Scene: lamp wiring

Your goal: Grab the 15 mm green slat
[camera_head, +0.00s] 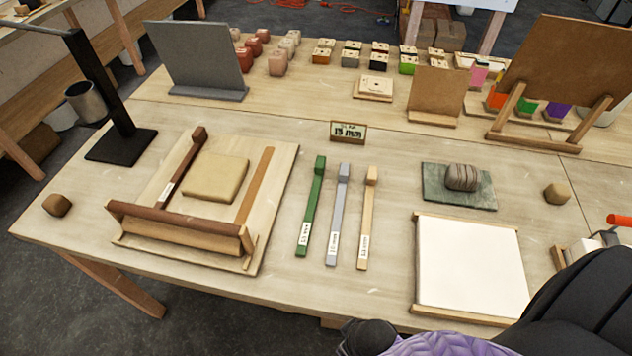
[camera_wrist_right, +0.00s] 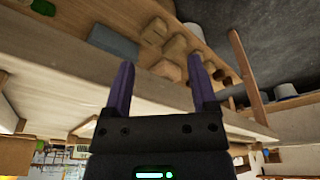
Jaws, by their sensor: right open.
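The green slat (camera_head: 311,205) lies on the table near the middle of the head view, with a raised block at its far end and a small white label near its close end. A grey slat (camera_head: 339,210) and a pale wood slat (camera_head: 368,212) lie beside it, to its right, a little apart. A small sign (camera_head: 348,131) behind them reads 15 mm. My right gripper (camera_wrist_right: 160,64) is open and empty in the right wrist view, away from the slats. The green slat does not show clearly there. My left gripper is not in view.
A wooden frame with a roller (camera_head: 180,235) stands left of the slats. A white panel on wood (camera_head: 470,265) and a grey stone on a green slab (camera_head: 458,197) lie to the right. A black post stand (camera_head: 120,145) is at the left. Bare table surrounds the slats.

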